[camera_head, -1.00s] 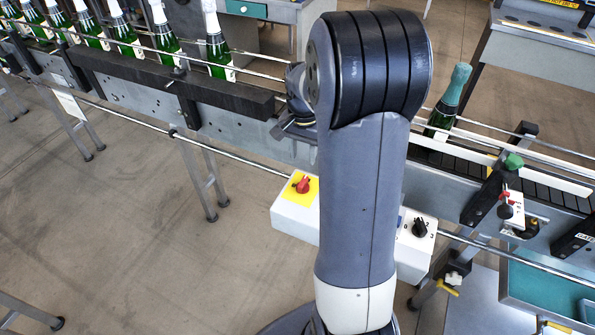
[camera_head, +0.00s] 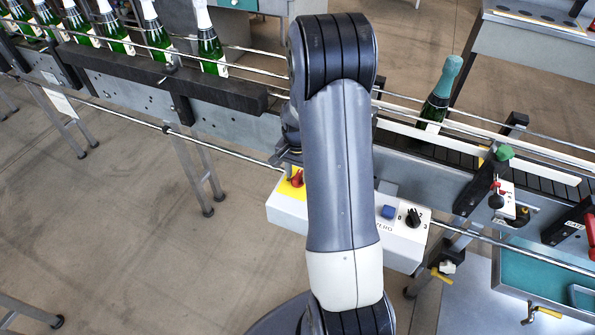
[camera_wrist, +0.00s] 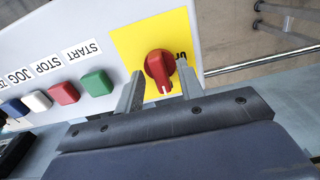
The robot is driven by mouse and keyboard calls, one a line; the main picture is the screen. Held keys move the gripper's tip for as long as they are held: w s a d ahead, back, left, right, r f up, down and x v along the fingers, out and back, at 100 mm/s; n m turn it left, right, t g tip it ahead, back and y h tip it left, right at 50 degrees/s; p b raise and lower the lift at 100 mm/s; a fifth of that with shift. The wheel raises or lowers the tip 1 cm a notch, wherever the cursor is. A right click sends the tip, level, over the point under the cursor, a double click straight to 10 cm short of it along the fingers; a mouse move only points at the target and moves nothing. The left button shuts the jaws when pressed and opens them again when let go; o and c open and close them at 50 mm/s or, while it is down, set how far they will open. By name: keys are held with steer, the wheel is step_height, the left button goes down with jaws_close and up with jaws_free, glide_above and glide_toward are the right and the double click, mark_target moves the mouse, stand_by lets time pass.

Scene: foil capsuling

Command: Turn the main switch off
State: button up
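The main switch is a red rotary knob (camera_wrist: 159,67) on a yellow plate (camera_wrist: 130,45) on the white control box (camera_head: 285,211). In the wrist view its grip bar points down toward my gripper, with a white mark at its end. Letters beside it are partly hidden by the right finger. In the head view the red knob (camera_head: 297,179) shows just below my gripper (camera_head: 286,160). My gripper (camera_wrist: 160,88) is open, with one finger on each side of the knob's near end. I cannot tell whether either finger touches it.
Green (camera_wrist: 97,82), red (camera_wrist: 64,93), white (camera_wrist: 37,101) and blue buttons sit beside the switch. A black selector (camera_head: 413,217) is on the box's right. The conveyor rail (camera_head: 235,120) with bottles runs behind. Open floor lies at the left.

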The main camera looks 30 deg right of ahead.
steer(key=shift+c, duration=0.5)
jaws_close()
steer(key=shift+n, duration=0.3)
steer(key=n+b, duration=0.2)
steer(key=n, duration=0.1)
steer(key=shift+f+n, duration=0.1)
steer(key=shift+n, duration=0.2)
steer(key=n+b, duration=0.2)
steer(key=n, duration=0.2)
steer(key=n+b, duration=0.1)
steer(key=n, duration=0.4)
steer(key=n+b, duration=0.1)
steer(key=n, duration=0.3)
steer(key=shift+n, duration=0.3)
